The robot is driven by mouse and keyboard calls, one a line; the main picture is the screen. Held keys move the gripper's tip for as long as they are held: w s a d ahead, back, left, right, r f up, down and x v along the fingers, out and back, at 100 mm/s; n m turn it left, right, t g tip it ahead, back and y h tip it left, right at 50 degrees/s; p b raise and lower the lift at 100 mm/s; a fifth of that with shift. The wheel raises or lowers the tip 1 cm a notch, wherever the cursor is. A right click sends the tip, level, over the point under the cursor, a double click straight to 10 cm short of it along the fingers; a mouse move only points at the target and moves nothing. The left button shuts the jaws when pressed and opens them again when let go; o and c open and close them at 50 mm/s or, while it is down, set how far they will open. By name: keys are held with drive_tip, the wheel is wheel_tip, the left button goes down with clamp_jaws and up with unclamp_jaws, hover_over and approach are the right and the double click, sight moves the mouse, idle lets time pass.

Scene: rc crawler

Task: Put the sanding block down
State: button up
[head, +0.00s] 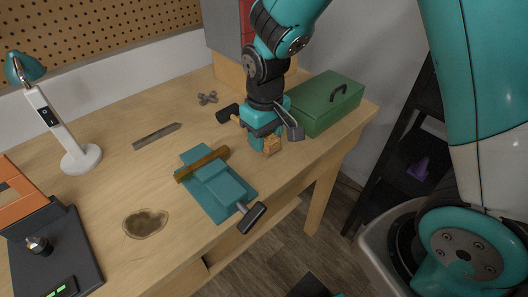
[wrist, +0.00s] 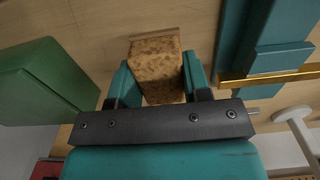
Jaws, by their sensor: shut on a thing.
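The sanding block (head: 272,146) is a small brown speckled block. My gripper (head: 266,138) is shut on it, low over the right part of the wooden workbench (head: 110,135). In the wrist view the block (wrist: 157,68) sits between the two teal fingers of my gripper (wrist: 158,80), with its far end towards the bench top. The block is at or very near the bench surface; I cannot tell whether it touches. My gripper hides part of the block in the head view.
A green toolbox (head: 325,108) stands close behind and to the right. A teal vise (head: 222,188) with a brass-coloured bar lies to the left. A black handle (head: 228,113) is beside my gripper.

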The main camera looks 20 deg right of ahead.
sight(265, 163)
drive_tip(key=shift+f, duration=2.8)
drive_tip(key=shift+f, duration=0.2)
drive_tip(key=o, duration=0.9)
drive_tip(key=shift+r, duration=0.1)
drive_tip(key=shift+r, duration=0.1)
wheel_tip(265, 163, up, 12)
drive_tip(key=shift+a+b, duration=0.1)
drive_tip(key=shift+b, duration=0.3)
drive_tip(key=s+a+r+n+y, duration=0.1)
drive_tip(key=s+r, duration=0.3)
drive_tip(key=s, duration=0.5)
drive_tip(key=s+a+r+n+y, duration=0.2)
drive_tip(key=s+a+r+y, duration=0.1)
drive_tip(key=s, duration=0.6)
drive_tip(key=shift+s+a+r, duration=0.15)
drive_tip(key=shift+a+r, duration=0.15)
drive_tip(key=shift+r, duration=0.45)
